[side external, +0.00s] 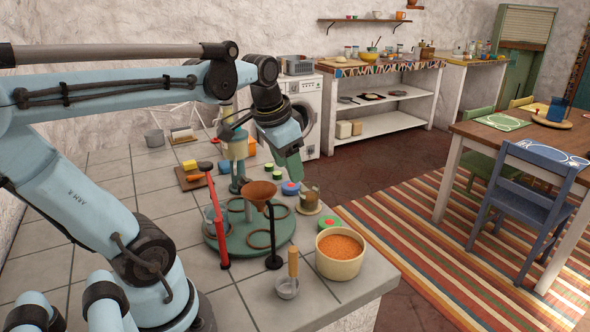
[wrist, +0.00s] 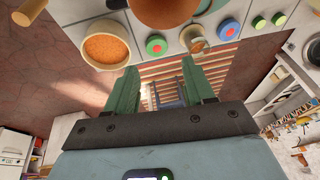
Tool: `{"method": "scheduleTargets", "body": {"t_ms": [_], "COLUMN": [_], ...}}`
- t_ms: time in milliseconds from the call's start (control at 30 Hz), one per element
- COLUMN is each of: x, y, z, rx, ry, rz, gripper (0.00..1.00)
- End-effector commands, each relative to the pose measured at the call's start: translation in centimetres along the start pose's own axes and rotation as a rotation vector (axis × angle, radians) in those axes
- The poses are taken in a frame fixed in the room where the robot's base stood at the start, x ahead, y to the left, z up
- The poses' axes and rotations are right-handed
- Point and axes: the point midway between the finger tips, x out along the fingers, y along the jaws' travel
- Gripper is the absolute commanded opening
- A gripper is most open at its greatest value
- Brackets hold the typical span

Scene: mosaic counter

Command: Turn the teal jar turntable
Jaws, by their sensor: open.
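The teal turntable (side external: 245,257) lies on the tiled counter in the side view, a round disc with several ring holders. A brown funnel (side external: 260,190) on a black stand and a red upright lever-like piece (side external: 216,220) partly cover it. My gripper (side external: 291,172) hangs above and behind the turntable, to its upper right, apart from it. Its green fingers overlap in the side view. In the wrist view my gripper (wrist: 158,68) is open, with nothing between its fingers. The turntable cannot be clearly made out in the wrist view.
A bowl of orange grains (side external: 340,245), also in the wrist view (wrist: 107,48), stands near the counter's right edge. A small jar (side external: 309,200), a red-green lid (side external: 330,224) and a blue-red lid (side external: 290,188) sit right of the turntable.

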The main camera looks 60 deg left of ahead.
Motion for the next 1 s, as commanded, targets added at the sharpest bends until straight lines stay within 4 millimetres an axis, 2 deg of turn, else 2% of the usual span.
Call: {"method": "scheduleTargets", "body": {"t_ms": [33,100,200,333,467,567,1000], "x": [-0.9,-2.1,-3.6,-4.9,-5.3,-4.9,1.0], "y": [-2.6,-5.4,-8.5,-11.0,-11.8,-11.8,-11.1], "z": [0.1,0.8,1.8,3.0,3.5,3.8,5.5], "rx": [-0.013,-0.01,-0.007,-0.004,0.0,0.003,0.002], "ry": [-0.06,-0.136,-0.218,-0.28,-0.304,-0.307,-0.305], "rz": [-0.001,0.015,0.05,0.092,0.113,0.117,0.114], "gripper": [0.53,0.53,0.53,0.53,0.53,0.53,0.53]}}
